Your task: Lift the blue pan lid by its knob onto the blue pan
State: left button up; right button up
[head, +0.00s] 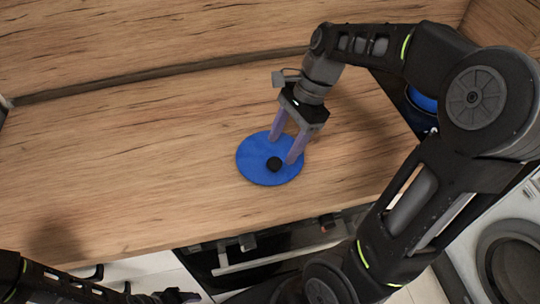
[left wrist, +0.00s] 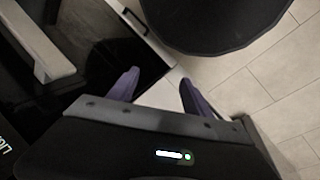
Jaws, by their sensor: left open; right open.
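The blue pan lid (head: 259,168) lies flat on the wooden worktop, with its black knob (head: 274,164) on top. My right gripper (head: 284,148) is open above the lid, its two purple fingers either side of the knob in the picture; I cannot tell whether they touch the lid. A blue thing, likely the blue pan (head: 421,100), shows at the right behind my right arm, mostly hidden. My left gripper (head: 178,296) is low at the bottom left, in front of the worktop. In the left wrist view its fingers (left wrist: 158,88) are apart with nothing between them.
The wooden worktop (head: 140,150) is clear left of the lid. A wooden splashback (head: 150,40) rises behind it. An oven with a handle (head: 280,257) is below the front edge, and a washing machine (head: 505,240) stands at the lower right.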

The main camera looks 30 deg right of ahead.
aim_at(276, 161)
jog(key=shift+p+x, duration=0.35)
jog(key=shift+x, duration=2.25)
jog(key=shift+d, duration=0.1)
grip_shut()
